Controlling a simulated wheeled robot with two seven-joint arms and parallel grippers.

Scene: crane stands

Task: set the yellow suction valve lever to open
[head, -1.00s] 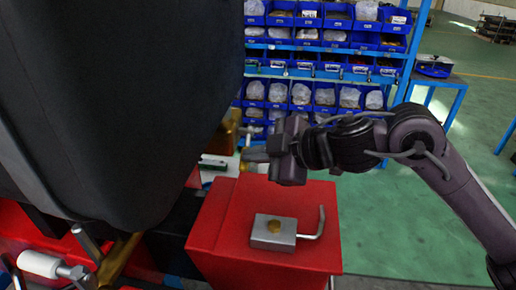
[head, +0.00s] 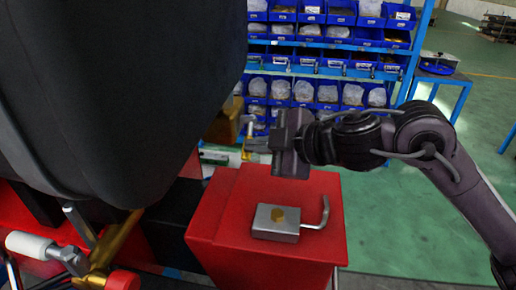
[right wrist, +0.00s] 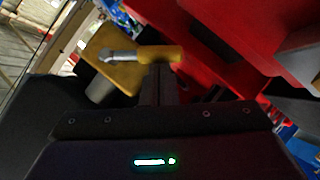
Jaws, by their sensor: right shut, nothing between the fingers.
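The yellow valve body (head: 224,124) is partly hidden behind the large dark shape at left in the head view. A thin yellow part (head: 247,140), likely the lever, shows beside my right gripper's fingertips. In the right wrist view, the yellow block (right wrist: 118,76) carries a silver arm ending in a yellow grip (right wrist: 162,53). My right gripper (head: 257,144) is shut and empty. Its closed fingers (right wrist: 160,80) point at the yellow grip, very close below it in that picture; I cannot tell whether they touch. My left gripper is not in view.
A red box (head: 226,222) stands below my right gripper, with a grey block (head: 272,231) with a brass disc and a bent metal rod on top. A large dark shape (head: 110,90) fills the left. Shelves of blue bins (head: 335,62) stand behind. Green floor at right is open.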

